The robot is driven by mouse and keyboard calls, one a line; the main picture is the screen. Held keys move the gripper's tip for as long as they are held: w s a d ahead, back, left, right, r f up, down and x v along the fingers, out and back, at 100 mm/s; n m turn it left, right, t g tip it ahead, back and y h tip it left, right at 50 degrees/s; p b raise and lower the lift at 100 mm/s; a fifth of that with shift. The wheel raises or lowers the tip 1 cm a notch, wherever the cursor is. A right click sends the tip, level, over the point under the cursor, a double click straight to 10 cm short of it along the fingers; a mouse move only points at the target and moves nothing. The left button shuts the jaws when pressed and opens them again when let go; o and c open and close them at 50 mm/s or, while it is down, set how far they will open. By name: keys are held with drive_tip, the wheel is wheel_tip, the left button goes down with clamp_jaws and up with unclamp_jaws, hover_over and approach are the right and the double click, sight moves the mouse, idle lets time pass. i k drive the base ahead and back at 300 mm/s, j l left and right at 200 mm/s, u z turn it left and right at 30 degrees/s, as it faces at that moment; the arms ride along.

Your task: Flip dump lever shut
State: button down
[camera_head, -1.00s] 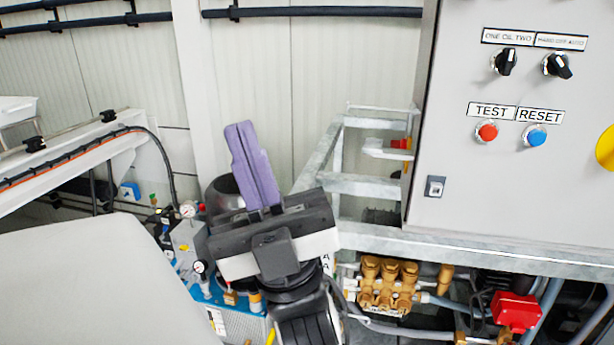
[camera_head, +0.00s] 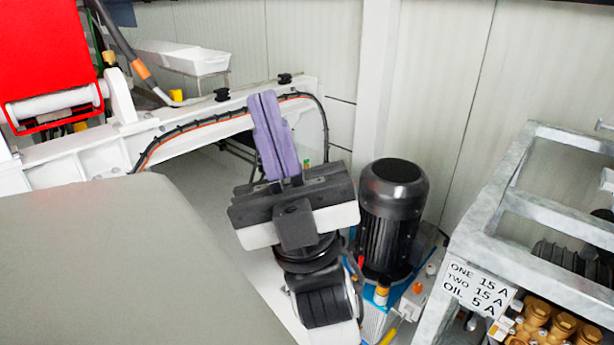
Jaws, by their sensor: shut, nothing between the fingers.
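My gripper (camera_head: 264,98) is in the middle of the head view, with its two purple fingers pointing up the picture. The fingers are shut against each other with nothing between them. No dump lever can be made out for certain in this view. My gripper and wrist hide part of the hydraulic unit (camera_head: 375,322) behind them. In the picture, the fingers overlap the white beam with a black and orange cable; I cannot tell the gap in depth.
A black motor (camera_head: 390,215) stands to the right of my wrist. A galvanized frame (camera_head: 480,235) with a label and brass pump parts (camera_head: 545,325) is at right. A white beam (camera_head: 85,158) crosses at left, with a red reel housing (camera_head: 50,60) and a white tray (camera_head: 180,57).

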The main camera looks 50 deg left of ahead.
sight(359, 264)
drive_tip(key=j+u, duration=0.25)
drive_tip(key=u, duration=0.2)
drive_tip(key=j+u, duration=0.25)
drive_tip(key=u, duration=0.15)
drive_tip(key=j, duration=0.35)
